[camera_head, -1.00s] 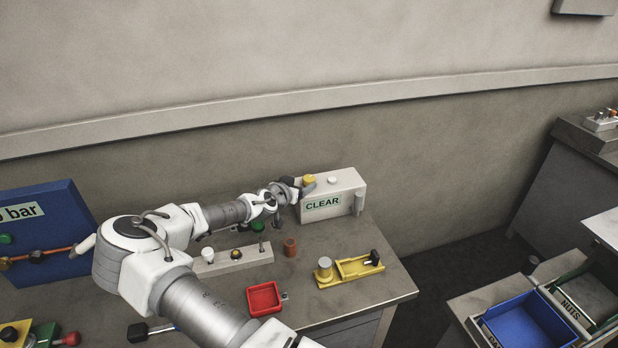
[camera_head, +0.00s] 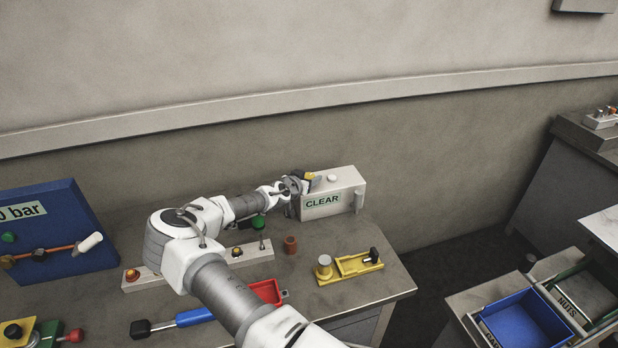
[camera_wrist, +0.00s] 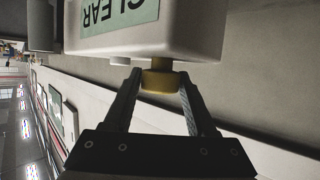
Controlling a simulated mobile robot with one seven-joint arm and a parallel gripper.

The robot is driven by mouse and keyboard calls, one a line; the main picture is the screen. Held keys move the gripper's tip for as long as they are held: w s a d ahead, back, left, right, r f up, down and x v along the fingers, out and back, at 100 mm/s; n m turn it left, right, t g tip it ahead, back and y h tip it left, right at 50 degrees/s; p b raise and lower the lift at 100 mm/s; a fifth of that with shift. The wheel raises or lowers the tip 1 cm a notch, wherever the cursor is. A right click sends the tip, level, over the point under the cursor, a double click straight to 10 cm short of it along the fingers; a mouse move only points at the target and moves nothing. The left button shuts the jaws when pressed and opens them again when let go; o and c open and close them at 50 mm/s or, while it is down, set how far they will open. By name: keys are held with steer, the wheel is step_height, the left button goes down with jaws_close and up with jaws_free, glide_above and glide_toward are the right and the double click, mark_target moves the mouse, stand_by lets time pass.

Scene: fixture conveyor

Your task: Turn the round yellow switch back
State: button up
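The round yellow switch (camera_wrist: 160,78) sits on top of the white box (camera_head: 348,188) labelled CLEAR. In the wrist view the picture is turned, so the box (camera_wrist: 180,38) hangs upside down with the switch below it. My gripper (camera_wrist: 160,82) has one finger on each side of the switch, both close against it, and appears shut on it. In the head view my gripper (camera_head: 307,183) is at the top left of the box and hides most of the switch. The switch's exact turn angle cannot be made out.
A small white button (camera_head: 332,178) is on the box top, and a grey cylinder (camera_head: 358,201) is at its right side. A brown cylinder (camera_head: 290,244), a yellow fixture (camera_head: 345,268) and a red tray (camera_head: 268,291) stand in front. The wall is behind the box.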

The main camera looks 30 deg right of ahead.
jaws_close()
steer(key=shift+r+n+y, duration=0.1)
steer(key=shift+n+y, duration=0.2)
steer(key=shift+d+n+t+y+p, duration=0.1)
steer(key=shift+n+t+y+p, duration=0.4)
steer(key=shift+n+t+p, duration=0.3)
steer(key=shift+n+t+y, duration=0.9)
steer(key=shift+n+t, duration=0.1)
steer(key=n+t+y+b, duration=0.2)
steer(key=n+y, duration=0.2)
steer(key=y, duration=0.1)
steer(key=shift+n, duration=0.4)
steer(key=shift+n+t+y+b, duration=0.3)
steer(key=shift+n+y+b, duration=0.25)
steer(key=shift+n+y, duration=1.15)
steer(key=shift+y, duration=0.3)
